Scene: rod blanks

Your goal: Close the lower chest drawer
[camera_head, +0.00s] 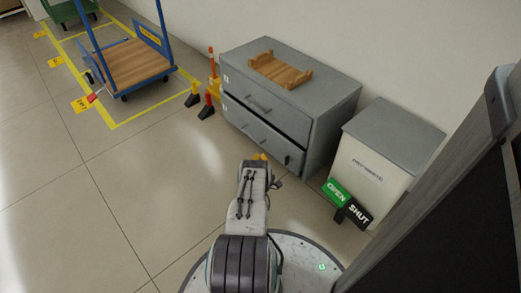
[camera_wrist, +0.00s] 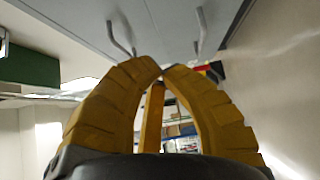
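The grey chest (camera_head: 325,113) stands against the wall in the head view. Its upper drawer (camera_head: 285,118) looks flush. A dark gap shows above the lower drawer (camera_head: 240,122), whose front seems to stand out a little. My gripper (camera_head: 260,157) is low in front of the lower drawer, near its right part; whether it touches cannot be told. In the wrist view my gripper's yellow fingers (camera_wrist: 164,70) curve together at the tips, with nothing seen held. A grey face with two bar handles (camera_wrist: 121,42) shows beyond them.
A wooden tray (camera_head: 280,70) lies on the chest. A pale bin (camera_head: 372,170) with a grey lid and a green-and-black OPEN/SHUT sign (camera_head: 347,204) stand at right. A blue trolley (camera_head: 135,65) stands in yellow floor markings at left. The floor left of my arm is clear.

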